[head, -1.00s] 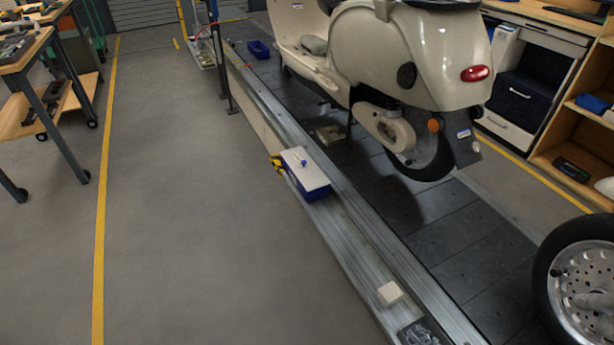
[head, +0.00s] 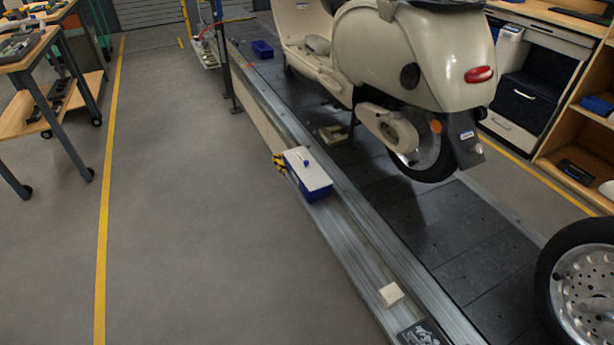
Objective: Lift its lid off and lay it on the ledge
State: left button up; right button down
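A small blue knob (head: 306,162) stands on the lid. The lid lies closed on the box. Neither of my grippers shows in the head view.
A small whitish block (head: 391,294) and a dark tray of metal parts (head: 424,333) sit farther down the ledge. A cream scooter (head: 415,60) stands over the conveyor. A wheel (head: 580,288) is at the right. The floor (head: 200,220) left of the ledge is clear.

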aim_at(313, 175)
jog(key=k, duration=0.55)
jog(key=u, duration=0.55)
jog(key=i, duration=0.95)
jog(key=z, duration=0.7)
